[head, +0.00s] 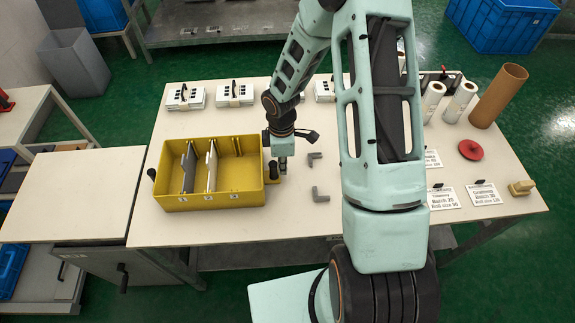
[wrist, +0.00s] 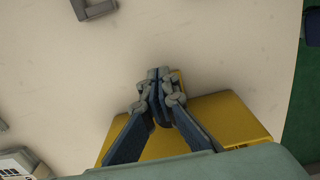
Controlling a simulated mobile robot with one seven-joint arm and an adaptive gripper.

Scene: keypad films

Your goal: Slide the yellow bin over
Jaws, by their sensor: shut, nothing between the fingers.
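The yellow bin (head: 240,175) sits on the left part of the pale table, with front slots numbered 1, 2 and 3. A dark and a light panel stand upright in it. A dark knob shows at each of its short ends. My gripper (head: 283,168) is shut and empty, low beside the bin's right end wall. I cannot tell whether it touches the bin or the knob. In the wrist view my closed fingers (wrist: 160,78) point over the tabletop, and the yellow bin (wrist: 235,120) shows behind and beside them, partly hidden by my gripper.
Two grey angle brackets (head: 320,194) lie just right of my gripper. White boxes with black handles (head: 235,94) line the back. Rolls, a brown tube (head: 497,97), a red disc (head: 471,149) and label cards (head: 485,194) occupy the right side. A side table (head: 80,190) adjoins on the left.

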